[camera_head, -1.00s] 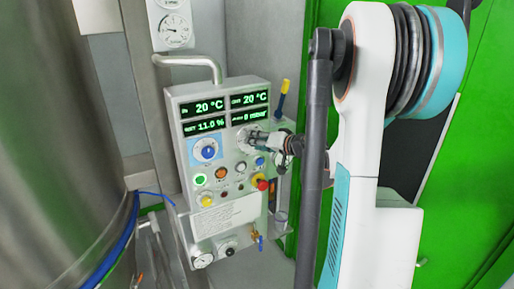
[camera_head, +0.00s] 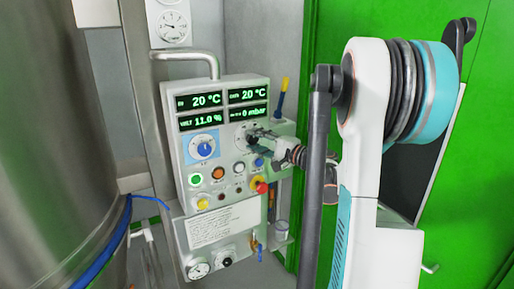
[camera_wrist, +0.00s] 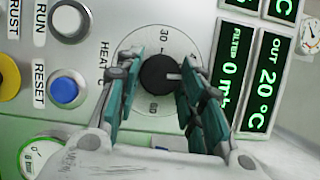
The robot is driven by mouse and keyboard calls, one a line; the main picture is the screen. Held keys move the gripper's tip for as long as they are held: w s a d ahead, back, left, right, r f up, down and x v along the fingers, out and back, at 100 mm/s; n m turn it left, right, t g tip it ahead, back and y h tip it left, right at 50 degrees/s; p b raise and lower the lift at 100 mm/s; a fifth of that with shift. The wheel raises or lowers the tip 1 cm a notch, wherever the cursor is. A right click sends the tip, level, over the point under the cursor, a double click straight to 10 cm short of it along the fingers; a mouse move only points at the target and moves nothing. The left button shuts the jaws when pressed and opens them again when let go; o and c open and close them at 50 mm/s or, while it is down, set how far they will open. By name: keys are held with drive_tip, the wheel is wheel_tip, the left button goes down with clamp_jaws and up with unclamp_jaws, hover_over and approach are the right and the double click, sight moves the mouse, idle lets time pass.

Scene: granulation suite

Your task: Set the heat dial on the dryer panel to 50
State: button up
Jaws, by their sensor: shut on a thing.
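The dryer panel (camera_head: 224,182) is a light grey box with green readouts. The heat dial is a black knob (camera_wrist: 159,75) on a round white scale, next to the lettering HEAT. Its white mark points right in the wrist view, between a 30 and another number that I read as 60 or 80; the exact setting is unclear. My gripper (camera_wrist: 158,84) is shut on the knob, with a teal-padded finger on each side. In the head view my gripper (camera_head: 262,140) reaches in from the right and partly covers the dial (camera_head: 245,131).
A blue knob (camera_head: 205,149) sits left of the heat dial. Several buttons lie below, with a red and yellow stop knob (camera_head: 259,186). A blue RESET button (camera_wrist: 63,92) is close to my fingers. A steel vessel (camera_head: 60,140) stands left, a green door (camera_head: 445,190) right.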

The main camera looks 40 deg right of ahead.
drive_tip(key=m+b, duration=0.1)
drive_tip(key=m, duration=0.1)
drive_tip(key=m+t+b, duration=0.1)
drive_tip(key=m, duration=0.1)
drive_tip(key=shift+f+t+b, duration=0.3)
drive_tip(key=shift+f+b, duration=0.05)
drive_tip(key=shift+b, duration=0.05)
drive_tip(key=shift+m+t+h+b, duration=0.5)
drive_tip(key=shift+m+b, duration=0.15)
drive_tip(key=shift+m, duration=0.85)
drive_tip(key=shift+r+m, duration=0.1)
drive_tip(key=shift+m, duration=0.2)
drive_tip(key=o, duration=1.1)
drive_tip(key=shift+c, duration=0.2)
drive_tip(key=a+v, duration=0.1)
drive_tip(key=v, duration=1.1)
drive_tip(key=shift+d, duration=0.4)
